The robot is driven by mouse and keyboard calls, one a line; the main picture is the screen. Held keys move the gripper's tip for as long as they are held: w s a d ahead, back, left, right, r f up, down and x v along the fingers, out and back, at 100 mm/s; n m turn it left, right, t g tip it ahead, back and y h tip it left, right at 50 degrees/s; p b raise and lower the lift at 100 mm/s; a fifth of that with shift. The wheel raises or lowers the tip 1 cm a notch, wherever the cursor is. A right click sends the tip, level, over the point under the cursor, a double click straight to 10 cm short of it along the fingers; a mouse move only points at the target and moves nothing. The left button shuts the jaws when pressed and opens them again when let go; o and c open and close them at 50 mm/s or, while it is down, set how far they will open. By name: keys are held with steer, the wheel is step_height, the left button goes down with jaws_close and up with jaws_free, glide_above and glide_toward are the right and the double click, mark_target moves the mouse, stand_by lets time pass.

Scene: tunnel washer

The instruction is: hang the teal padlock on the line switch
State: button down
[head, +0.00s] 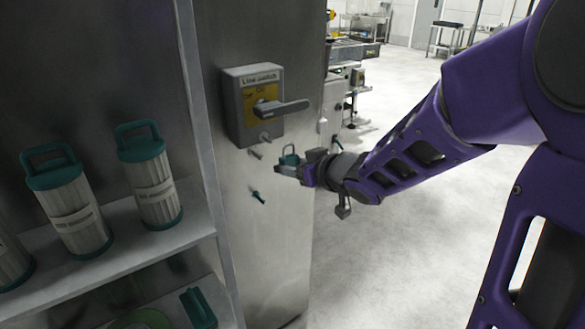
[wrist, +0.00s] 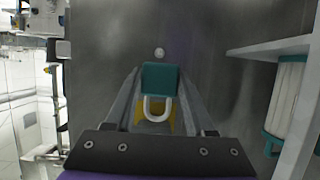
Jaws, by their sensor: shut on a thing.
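The teal padlock (head: 289,158) is in my gripper (head: 291,172), held in front of the steel panel, below and right of the line switch. In the wrist view the padlock body (wrist: 160,76) sits between the two fingers, with its pale shackle (wrist: 157,108) toward the picture's bottom. In the head view the fingers partly hide the padlock. The line switch (head: 237,104) is a grey box with a yellow plate and a dark lever handle (head: 283,108) pointing right. A yellow patch shows behind the shackle in the wrist view.
A round metal stub (head: 265,138) shows at the switch's lower edge and another stub (head: 255,154) below it. Shelves with teal-capped canisters (head: 151,180) stand left. Open floor (head: 420,220) lies right.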

steer(key=r+b+x, duration=0.1)
steer(key=b+x, duration=0.1)
steer(key=x, duration=0.6)
steer(key=shift+w+a+r, duration=0.3)
steer(key=shift+w, duration=0.15)
stand_by(0.3)
stand_by(0.7)
steer(key=shift+c, duration=0.9)
jaws_free()
